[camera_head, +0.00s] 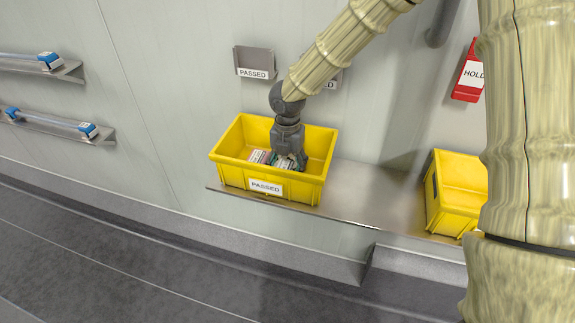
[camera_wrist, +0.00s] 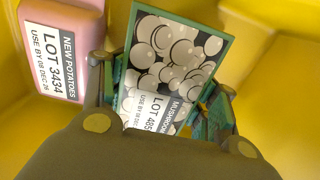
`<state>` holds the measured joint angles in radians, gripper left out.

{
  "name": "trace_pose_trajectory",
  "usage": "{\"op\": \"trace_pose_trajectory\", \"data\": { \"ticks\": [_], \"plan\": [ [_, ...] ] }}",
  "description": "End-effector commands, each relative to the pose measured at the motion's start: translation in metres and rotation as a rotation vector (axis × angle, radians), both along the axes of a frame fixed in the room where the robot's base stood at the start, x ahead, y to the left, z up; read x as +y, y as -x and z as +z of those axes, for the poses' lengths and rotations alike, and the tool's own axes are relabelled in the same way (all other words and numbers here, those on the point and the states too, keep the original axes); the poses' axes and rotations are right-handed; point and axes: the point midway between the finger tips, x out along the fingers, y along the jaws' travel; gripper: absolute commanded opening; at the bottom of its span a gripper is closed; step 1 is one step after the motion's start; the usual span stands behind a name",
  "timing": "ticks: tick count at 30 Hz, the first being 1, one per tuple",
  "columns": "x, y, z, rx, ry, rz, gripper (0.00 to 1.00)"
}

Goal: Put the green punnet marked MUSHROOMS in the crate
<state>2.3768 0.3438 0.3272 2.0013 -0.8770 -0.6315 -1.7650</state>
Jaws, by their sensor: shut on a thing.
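The green punnet marked MUSHROOMS (camera_wrist: 180,52) is between the fingers of my gripper (camera_wrist: 160,115), which is shut on it. It has a picture of mushrooms and a white LOT label, partly hidden by the gripper. In the head view my gripper (camera_head: 287,160) reaches down inside the yellow crate (camera_head: 230,171) marked PASSED, and the punnet (camera_head: 284,163) shows low between the fingers. I cannot tell whether the punnet touches the crate floor. A pink punnet marked NEW POTATOES (camera_wrist: 62,45) lies in the crate to the left of the held one.
The crate stands on a metal shelf (camera_head: 370,195) on the wall. A second yellow crate (camera_head: 458,190) stands further right, partly hidden by my arm. A red HOLD holder (camera_head: 468,74) and a PASSED holder (camera_head: 254,63) hang on the wall. The shelf between the crates is clear.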

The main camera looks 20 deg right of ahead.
Motion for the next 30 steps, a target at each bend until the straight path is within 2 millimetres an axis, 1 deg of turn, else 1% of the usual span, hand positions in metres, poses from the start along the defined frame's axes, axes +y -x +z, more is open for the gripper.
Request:
{"op": "trace_pose_trajectory", "data": {
  "ticks": [1, 4, 5, 17, 20, 23, 30],
  "plan": [
    [0.000, 0.000, 0.000, 0.000, 0.000, 0.000, 0.61],
    [0.000, 0.000, 0.000, 0.000, 0.000, 0.000, 0.79],
    [0.000, 0.000, 0.000, 0.000, 0.000, 0.000, 0.80],
    [0.000, 0.000, 0.003, -0.002, -0.001, 0.000, 0.80],
    [0.001, -0.001, 0.013, -0.004, -0.002, -0.001, 0.80],
    [0.001, -0.001, 0.027, -0.004, -0.001, -0.001, 0.80],
    [0.000, -0.001, 0.072, -0.005, -0.002, -0.002, 0.80]
  ]
}}
